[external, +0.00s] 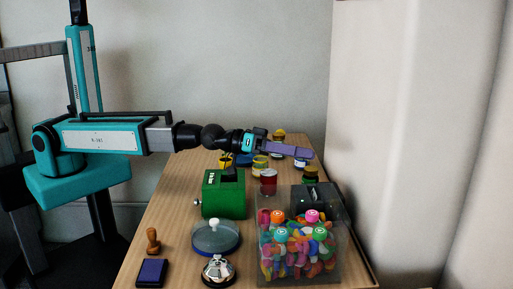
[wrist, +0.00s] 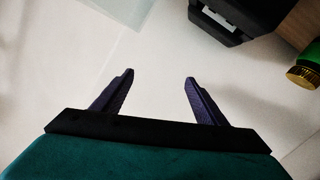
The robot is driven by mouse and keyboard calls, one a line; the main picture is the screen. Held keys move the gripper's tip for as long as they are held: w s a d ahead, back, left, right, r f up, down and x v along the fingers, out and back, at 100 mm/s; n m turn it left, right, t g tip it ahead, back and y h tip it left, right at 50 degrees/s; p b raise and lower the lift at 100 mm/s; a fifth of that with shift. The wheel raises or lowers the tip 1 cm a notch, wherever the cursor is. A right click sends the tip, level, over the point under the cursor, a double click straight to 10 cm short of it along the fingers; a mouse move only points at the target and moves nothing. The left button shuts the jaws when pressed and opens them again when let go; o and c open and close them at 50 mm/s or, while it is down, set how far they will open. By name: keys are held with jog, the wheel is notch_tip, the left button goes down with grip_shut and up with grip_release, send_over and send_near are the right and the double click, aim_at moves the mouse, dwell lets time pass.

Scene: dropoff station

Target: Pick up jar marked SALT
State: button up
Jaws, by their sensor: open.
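Several small jars stand at the back of the wooden table in the external view, including a red jar (external: 269,181), a green jar with a dark lid (external: 310,175) and a jar with a yellow lid (external: 279,135). No SALT label can be read, so I cannot tell which jar is marked SALT. My gripper (external: 303,152) is stretched out above the back of the table, over the jars, and hides part of them. In the wrist view my gripper (wrist: 158,78) has its two purple fingers wide apart, with nothing between them.
A green box (external: 224,195) and a black box (external: 318,197) stand mid-table. In front are a clear bin (external: 336,265) of colourful pieces, a round lidded dish (external: 215,240), a bell (external: 218,270), a stamp (external: 153,240) and an ink pad (external: 152,272). The wrist view shows a gold-lidded green jar (wrist: 306,73).

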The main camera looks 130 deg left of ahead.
jog(key=s+a+f+g+y+b, duration=0.1)
jog(key=s+a+f+g+y, duration=0.25)
jog(key=s+a, duration=0.95)
jog(key=g+b, duration=0.1)
jog(key=g, duration=0.3)
send_over(302, 159)
jog(key=s+d, duration=0.2)
jog(key=s, duration=0.3)
jog(key=f, duration=0.1)
jog(key=f+y, duration=0.1)
jog(key=f, duration=0.1)
jog(key=shift+w+f+n+t, duration=0.2)
jog(key=shift+f+n+t, duration=0.05)
jog(key=shift+n, duration=0.05)
jog(key=shift+d+f, duration=0.1)
jog(key=shift+f, duration=0.05)
jog(key=shift+f+b, duration=0.3)
jog(key=shift+f, duration=1.35)
jog(key=shift+f, duration=0.4)
jog(key=shift+w+a+f, duration=0.15)
jog(key=shift+a+f, duration=0.05)
jog(key=shift+f, duration=0.55)
jog(key=shift+w+a+f, duration=0.1)
jog(key=shift+a+f, duration=0.05)
jog(key=shift+f, duration=0.55)
jog(key=shift+x, duration=1.1)
